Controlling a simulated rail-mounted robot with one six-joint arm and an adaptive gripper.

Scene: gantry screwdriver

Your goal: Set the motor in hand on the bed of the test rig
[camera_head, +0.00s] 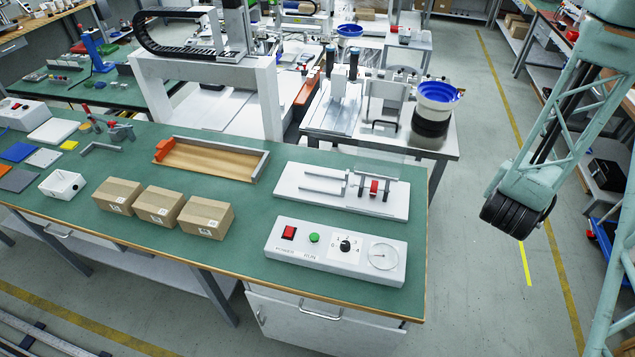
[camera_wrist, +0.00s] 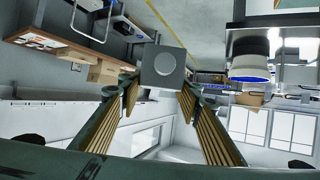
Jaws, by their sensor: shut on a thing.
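In the wrist view the motor (camera_wrist: 163,66) shows as a dark grey square block with a lighter round disc on its face. It sits between the tips of my gripper (camera_wrist: 160,84), which is shut on it and holds it in the air. The test rig (camera_head: 345,190) is in the head view, on the right part of the green bench. It has a white base, two parallel metal rails on its left, and upright plates with a red part on its right. No motor shows on the rails. My gripper and the motor are not visible in the head view.
A control box (camera_head: 337,250) stands directly in front of the rig. A wooden tray (camera_head: 210,160) and several cardboard boxes (camera_head: 160,205) are to its left. The bench's right edge (camera_head: 424,240) is close to the rig. Open floor lies right of the bench.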

